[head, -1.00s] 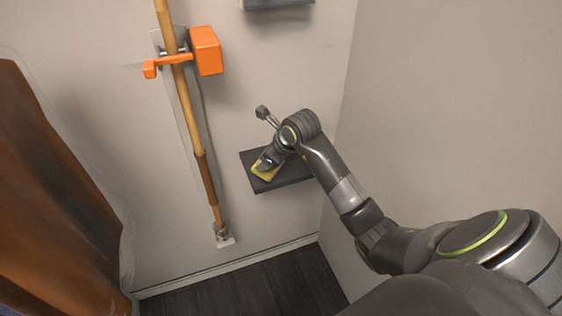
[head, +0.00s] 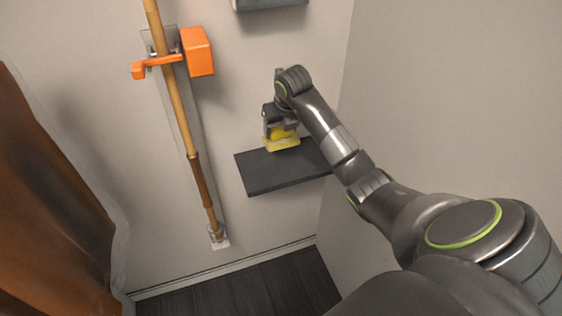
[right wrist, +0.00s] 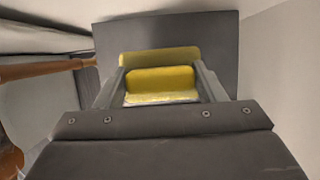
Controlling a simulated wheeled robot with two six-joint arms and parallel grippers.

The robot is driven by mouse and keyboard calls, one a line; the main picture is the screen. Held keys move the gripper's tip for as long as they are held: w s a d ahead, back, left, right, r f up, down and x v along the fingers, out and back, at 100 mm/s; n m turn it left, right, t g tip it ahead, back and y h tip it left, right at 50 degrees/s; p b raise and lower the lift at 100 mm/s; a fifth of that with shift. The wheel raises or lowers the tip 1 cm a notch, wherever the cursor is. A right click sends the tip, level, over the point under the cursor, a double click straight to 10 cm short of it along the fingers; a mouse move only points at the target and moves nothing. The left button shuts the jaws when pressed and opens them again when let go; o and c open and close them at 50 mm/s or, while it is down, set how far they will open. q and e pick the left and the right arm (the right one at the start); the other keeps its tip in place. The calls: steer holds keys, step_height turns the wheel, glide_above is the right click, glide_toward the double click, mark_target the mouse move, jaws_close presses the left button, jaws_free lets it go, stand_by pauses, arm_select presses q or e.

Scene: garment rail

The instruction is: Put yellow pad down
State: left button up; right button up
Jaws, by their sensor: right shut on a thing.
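The yellow pad (head: 284,145) has a flat base and a raised yellow block on top. My right gripper (head: 281,127) is shut on that raised block. The pad shows at the back edge of the dark shelf (head: 275,176), close to the wall; I cannot tell whether it touches the shelf. In the right wrist view the pad's block (right wrist: 160,79) sits between the two fingers, with the dark shelf (right wrist: 200,30) behind it. My left gripper is not in view.
A wooden pole (head: 180,110) stands against the wall left of the shelf, with an orange clamp (head: 198,52) on it. A brown garment (head: 50,190) hangs at the far left. A grey fixture (head: 270,4) is on the wall above. The shelf's front is bare.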

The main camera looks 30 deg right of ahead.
step_height(320, 180, down, 9)
steer(key=shift+r+p, duration=0.1)
steer(key=shift+p, duration=1.1)
steer(key=o, duration=0.9)
steer(key=shift+f, duration=0.4)
steer(key=b+v, duration=0.1)
steer(key=v, duration=0.3)
steer(key=b+v, duration=0.1)
steer(key=v, duration=0.3)
steer(key=b+v, duration=0.2)
steer(key=v, duration=0.2)
steer(key=shift+w+a, duration=0.1)
steer(key=shift+a, duration=0.25)
steer(key=p, duration=0.3)
glide_toward(282, 143)
steer(key=shift+s+a+r, duration=0.15)
steer(key=shift+s+r, duration=0.25)
steer(key=shift+r, duration=0.15)
steer(key=shift+f, duration=0.1)
